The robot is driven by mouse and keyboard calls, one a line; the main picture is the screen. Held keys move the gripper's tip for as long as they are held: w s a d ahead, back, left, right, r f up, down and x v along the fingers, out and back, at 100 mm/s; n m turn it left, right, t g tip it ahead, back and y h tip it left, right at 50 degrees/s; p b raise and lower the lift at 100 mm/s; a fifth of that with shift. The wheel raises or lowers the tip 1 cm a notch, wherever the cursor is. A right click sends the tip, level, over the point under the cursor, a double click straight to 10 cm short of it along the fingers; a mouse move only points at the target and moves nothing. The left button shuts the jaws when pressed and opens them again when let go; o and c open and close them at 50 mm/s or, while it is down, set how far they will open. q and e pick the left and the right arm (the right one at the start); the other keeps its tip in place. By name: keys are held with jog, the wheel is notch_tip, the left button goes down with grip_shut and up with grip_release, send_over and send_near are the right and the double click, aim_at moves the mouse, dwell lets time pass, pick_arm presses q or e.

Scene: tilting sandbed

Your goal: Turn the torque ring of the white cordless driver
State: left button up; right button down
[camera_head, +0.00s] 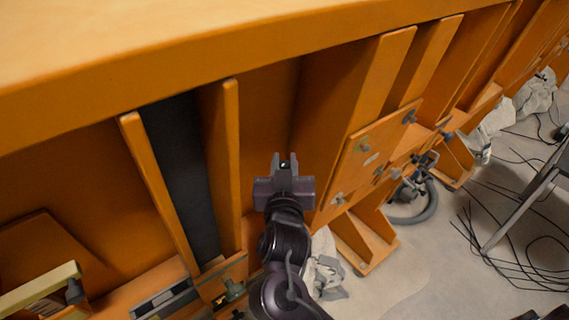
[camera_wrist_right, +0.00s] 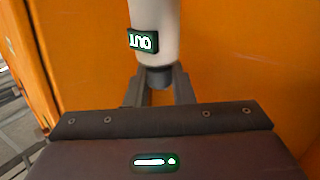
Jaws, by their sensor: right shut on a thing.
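The white driver shows in the right wrist view as a pale upright cylinder (camera_wrist_right: 158,22), cut off by the top edge. It carries a dark, green-edged panel (camera_wrist_right: 143,41) with bright characters. A dark grey ring (camera_wrist_right: 160,77) sits at its lower end. My right gripper (camera_head: 284,160) is shut on this ring, with one finger on each side of it in the wrist view. In the head view I cannot make out the driver at the fingertips. My left gripper is not in view.
A large orange ribbed steel wall (camera_head: 150,75) stands close around my right gripper. An orange bolted plate (camera_head: 368,160) juts out to its right. The grey floor (camera_head: 410,270) holds loose black cables (camera_head: 510,265), a grey hose loop (camera_head: 420,212) and crumpled pale cloth (camera_head: 323,270).

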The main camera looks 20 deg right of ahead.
jog(key=n+y, duration=0.1)
jog(key=n+y+b, duration=0.1)
jog(key=y, duration=0.1)
jog(key=n+y+b, duration=0.1)
jog(key=y, duration=0.1)
jog(key=shift+d+f+t, duration=0.1)
jog(key=shift+f+t, duration=0.2)
jog(key=shift+t, duration=0.1)
jog(key=n+y+b, duration=0.1)
jog(key=n+y, duration=0.1)
jog(key=shift+y, duration=0.4)
jog(key=shift+r+n+g+y, duration=0.2)
jog(key=shift+n+g+y, duration=0.2)
jog(key=shift+n+y, duration=0.5)
jog(key=shift+n+g+y+p, duration=0.4)
jog(key=shift+n+y+p, duration=0.5)
jog(key=shift+y, duration=0.8)
jog(key=c, duration=1.3)
grip_release()
